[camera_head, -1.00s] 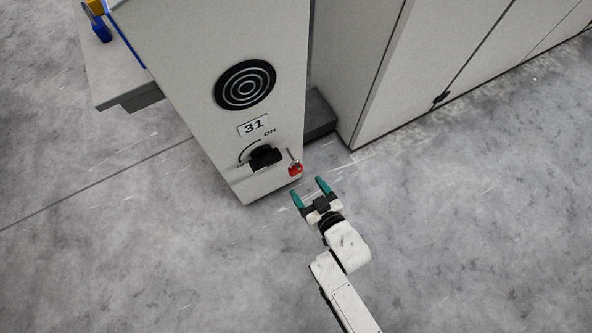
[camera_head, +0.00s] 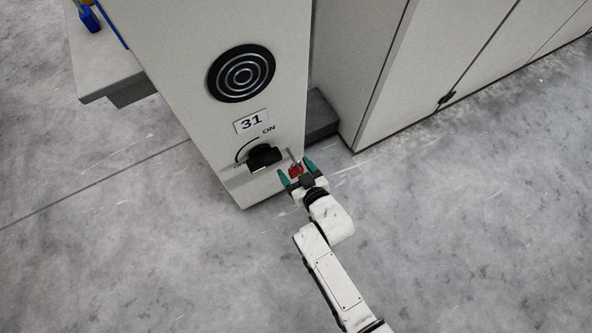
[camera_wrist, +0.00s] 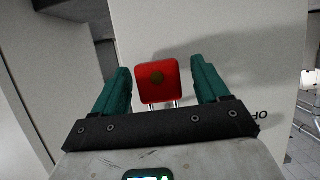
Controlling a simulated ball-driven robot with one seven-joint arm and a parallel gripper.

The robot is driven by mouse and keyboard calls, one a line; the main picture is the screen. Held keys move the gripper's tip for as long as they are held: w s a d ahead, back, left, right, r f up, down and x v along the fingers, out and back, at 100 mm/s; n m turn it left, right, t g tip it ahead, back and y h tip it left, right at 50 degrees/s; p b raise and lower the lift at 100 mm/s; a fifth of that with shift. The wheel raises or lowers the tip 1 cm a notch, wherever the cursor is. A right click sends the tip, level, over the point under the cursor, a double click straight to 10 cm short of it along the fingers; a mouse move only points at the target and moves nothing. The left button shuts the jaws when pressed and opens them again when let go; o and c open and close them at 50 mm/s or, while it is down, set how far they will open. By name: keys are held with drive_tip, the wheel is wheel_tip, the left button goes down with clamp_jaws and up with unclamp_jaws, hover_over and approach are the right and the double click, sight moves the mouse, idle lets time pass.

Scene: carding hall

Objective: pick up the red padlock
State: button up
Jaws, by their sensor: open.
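The red padlock (camera_head: 296,171) hangs at the right edge of the front of the grey-white cabinet, beside the black rotary switch. In the wrist view the red padlock (camera_wrist: 157,81) shows its square red face with a dark round spot, and its metal shackle runs down behind the gripper's dark bar. My gripper (camera_head: 295,170) has its two green fingers open, one on each side of the padlock. In the wrist view the gripper (camera_wrist: 160,85) shows gaps between the padlock and both fingers. I cannot tell how far the fingertips reach past it.
The cabinet (camera_head: 215,30) bears a round black vent, a plate marked 31 and the black switch (camera_head: 264,157) close left of the padlock. A row of pale cabinets (camera_head: 440,60) stands at the right. A shelf (camera_head: 105,70) juts out at upper left. The floor in front is clear.

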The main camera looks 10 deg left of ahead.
drive_tip(key=c, duration=1.2)
drive_tip(key=shift+r+p, duration=0.3)
drive_tip(key=shift+r, duration=0.2)
drive_tip(key=s+d+p, duration=0.6)
drive_tip(key=s+d, duration=0.4)
drive_tip(key=s, duration=0.5)
drive_tip(key=w+d+r+m+t+h, duration=0.1)
drive_tip(key=w+d+r+m+h, duration=0.2)
drive_tip(key=r, duration=0.5)
drive_tip(key=w+d+r+m+h, duration=0.2)
drive_tip(key=w+d+r, duration=0.35)
drive_tip(key=r, duration=0.35)
drive_tip(key=w+d+r+m+t+h, duration=0.1)
drive_tip(key=w+d+r+m+h, duration=0.15)
drive_tip(key=w+d+r, duration=0.4)
drive_tip(key=s+a+r+p, duration=0.1)
drive_tip(key=s+r+p, duration=0.1)
drive_tip(key=r+p, duration=0.7)
drive_tip(key=s+a+r+p, duration=0.1)
drive_tip(key=s+r+p, duration=0.1)
drive_tip(key=r+p, duration=0.8)
drive_tip(key=n+p, duration=0.1)
drive_tip(key=p, duration=0.8)
drive_tip(key=shift+s, duration=0.3)
